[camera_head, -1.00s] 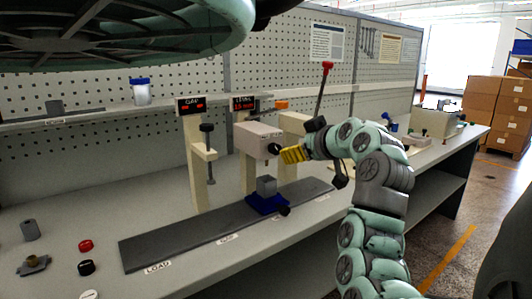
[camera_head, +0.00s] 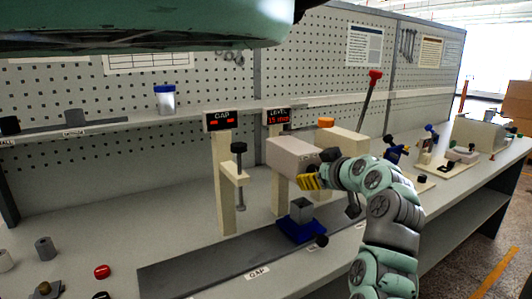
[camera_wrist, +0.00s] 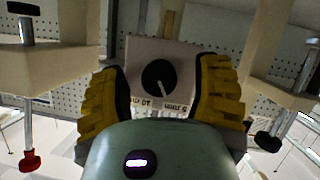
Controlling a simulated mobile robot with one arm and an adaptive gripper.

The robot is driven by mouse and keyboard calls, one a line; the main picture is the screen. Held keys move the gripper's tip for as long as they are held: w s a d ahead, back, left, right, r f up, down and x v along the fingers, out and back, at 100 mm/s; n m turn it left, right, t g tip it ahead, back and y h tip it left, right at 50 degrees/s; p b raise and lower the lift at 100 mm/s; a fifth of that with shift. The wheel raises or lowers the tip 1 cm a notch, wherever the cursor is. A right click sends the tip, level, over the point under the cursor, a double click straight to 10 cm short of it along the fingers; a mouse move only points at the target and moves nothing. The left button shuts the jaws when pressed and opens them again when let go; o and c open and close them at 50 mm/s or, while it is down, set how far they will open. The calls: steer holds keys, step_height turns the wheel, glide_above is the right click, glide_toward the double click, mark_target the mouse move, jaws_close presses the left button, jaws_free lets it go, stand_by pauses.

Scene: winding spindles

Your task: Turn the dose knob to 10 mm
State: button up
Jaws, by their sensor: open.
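The dose knob (camera_wrist: 158,77) is a round black dial with a white pointer line on the face of a pale box (camera_wrist: 135,55). In the wrist view its pointer aims down and slightly right, above a white label strip (camera_wrist: 160,104) whose print appears inverted and is partly hidden. My gripper (camera_wrist: 162,92) is open, with one yellow finger on each side of the knob; contact is not visible. In the head view my gripper (camera_head: 312,178) is beside the front of the box (camera_head: 291,156), where it hides the knob. The LEVEL display (camera_head: 277,117) appears to read 15 mm.
A GAP display (camera_head: 223,121) stands on a post left of the box. A blue holder with a grey block (camera_head: 301,222) sits on the dark rail (camera_head: 190,268) below. A red-topped lever (camera_head: 370,95) rises behind my arm.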

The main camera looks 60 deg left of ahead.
jaws_close()
stand_by(0.4)
steer(key=shift+w+d+m+g+y+b, duration=0.1)
steer(key=shift+m+g+y+b, duration=0.3)
steer(key=shift+m+g, duration=1.3)
steer(key=shift+w+m+g+y+b, duration=0.1)
steer(key=shift+m+g+b, duration=0.7)
steer(key=shift+m, duration=1.5)
steer(key=shift+f+g, duration=0.1)
steer(key=shift+g, duration=0.2)
